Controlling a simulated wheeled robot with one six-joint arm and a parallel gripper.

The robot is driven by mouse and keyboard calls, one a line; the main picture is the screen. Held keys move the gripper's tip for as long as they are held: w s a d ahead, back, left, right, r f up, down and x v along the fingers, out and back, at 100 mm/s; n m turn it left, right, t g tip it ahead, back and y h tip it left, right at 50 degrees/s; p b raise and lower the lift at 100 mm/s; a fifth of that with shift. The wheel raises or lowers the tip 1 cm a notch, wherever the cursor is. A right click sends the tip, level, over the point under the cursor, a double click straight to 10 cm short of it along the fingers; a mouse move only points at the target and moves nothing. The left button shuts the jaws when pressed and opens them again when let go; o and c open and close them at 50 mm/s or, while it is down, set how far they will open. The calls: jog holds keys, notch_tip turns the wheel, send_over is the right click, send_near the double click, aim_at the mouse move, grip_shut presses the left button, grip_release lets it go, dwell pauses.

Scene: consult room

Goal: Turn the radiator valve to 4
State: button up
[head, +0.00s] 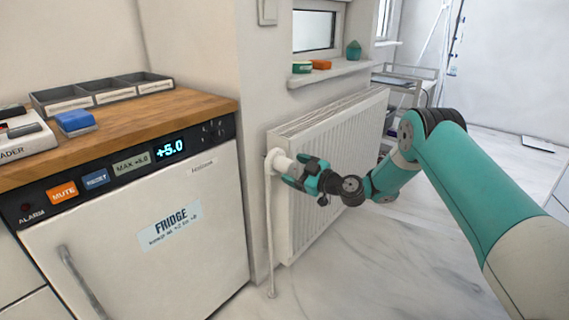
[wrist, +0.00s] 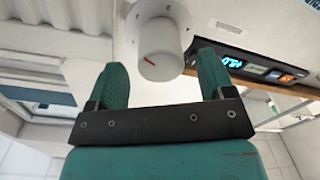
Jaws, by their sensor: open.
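The radiator valve is a white round knob (head: 279,162) at the upper left corner of the white radiator (head: 325,165), on top of a thin pipe. In the wrist view the knob (wrist: 160,62) shows its end face with a red mark, and a few small dark marks sit on the white collar behind it. The number at the mark is not legible. My gripper (head: 296,176) is at the valve in the head view. In the wrist view its two teal fingers (wrist: 165,80) are spread, with the knob just beyond and between their tips. I cannot tell whether they touch it.
A fridge (head: 150,225) with a lit panel stands left of the valve, under a wooden counter (head: 190,105). A windowsill (head: 335,73) with small objects is above the radiator. A metal trolley (head: 405,85) stands behind. The floor in front of the radiator is clear.

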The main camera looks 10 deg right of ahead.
aim_at(292, 168)
jog(key=shift+x, duration=2.15)
jog(key=c, duration=0.9)
